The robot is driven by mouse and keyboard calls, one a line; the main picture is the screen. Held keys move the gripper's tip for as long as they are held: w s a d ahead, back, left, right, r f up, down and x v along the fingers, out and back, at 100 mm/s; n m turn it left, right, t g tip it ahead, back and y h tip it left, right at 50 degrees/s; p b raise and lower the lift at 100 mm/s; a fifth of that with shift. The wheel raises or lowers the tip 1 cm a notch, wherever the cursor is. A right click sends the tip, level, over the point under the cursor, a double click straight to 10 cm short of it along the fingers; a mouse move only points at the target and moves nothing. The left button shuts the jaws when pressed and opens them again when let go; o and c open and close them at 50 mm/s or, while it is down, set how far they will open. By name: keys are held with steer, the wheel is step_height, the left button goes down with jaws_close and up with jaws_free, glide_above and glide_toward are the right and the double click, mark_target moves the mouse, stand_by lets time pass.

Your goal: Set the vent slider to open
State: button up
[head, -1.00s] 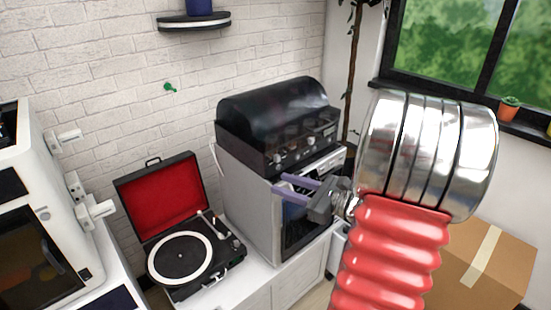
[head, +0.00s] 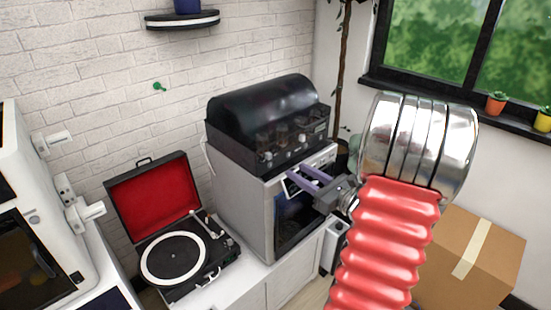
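My gripper (head: 294,174) reaches in from the right with two purple fingers. They look parallel, with a narrow gap between them and nothing seen in it. The fingertips overlap the upper front of a grey oven-like machine (head: 241,204), near its light control strip (head: 323,157). I cannot tell whether they touch it. I cannot make out the vent slider or its setting. It may be too small to see or hidden behind my fingers.
A white enclosed machine (head: 40,190) is at far left. A cardboard box (head: 490,250) is at right.

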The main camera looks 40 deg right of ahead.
mark_target(270, 155)
steer(key=w, duration=1.1)
steer(key=shift+w+a, duration=0.2)
jaws_close()
stand_by(0.4)
